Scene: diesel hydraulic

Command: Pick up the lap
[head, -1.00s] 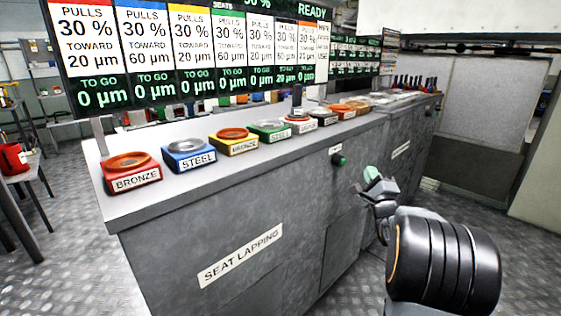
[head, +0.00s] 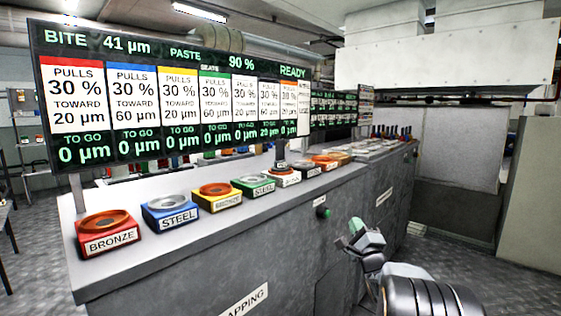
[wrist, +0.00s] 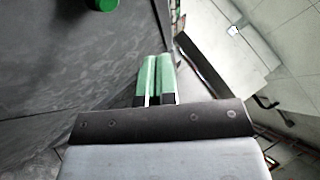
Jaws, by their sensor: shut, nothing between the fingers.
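A dark upright handle (head: 281,151) stands on one of the seat blocks partway along the bench; it looks like the lap, but it is small and its lower part is hard to make out. My gripper (head: 357,226) is in front of the bench, below the top's level and to the right of the handle, well apart from it. In the wrist view its green fingers (wrist: 157,80) lie side by side, shut and empty. The lap is not in the wrist view.
The grey bench (head: 240,262) carries a row of labelled seat blocks, such as a red bronze one (head: 108,243) and a blue steel one (head: 171,222). A display board (head: 170,105) rises behind them. A green button (head: 322,212) juts from the bench front near my gripper.

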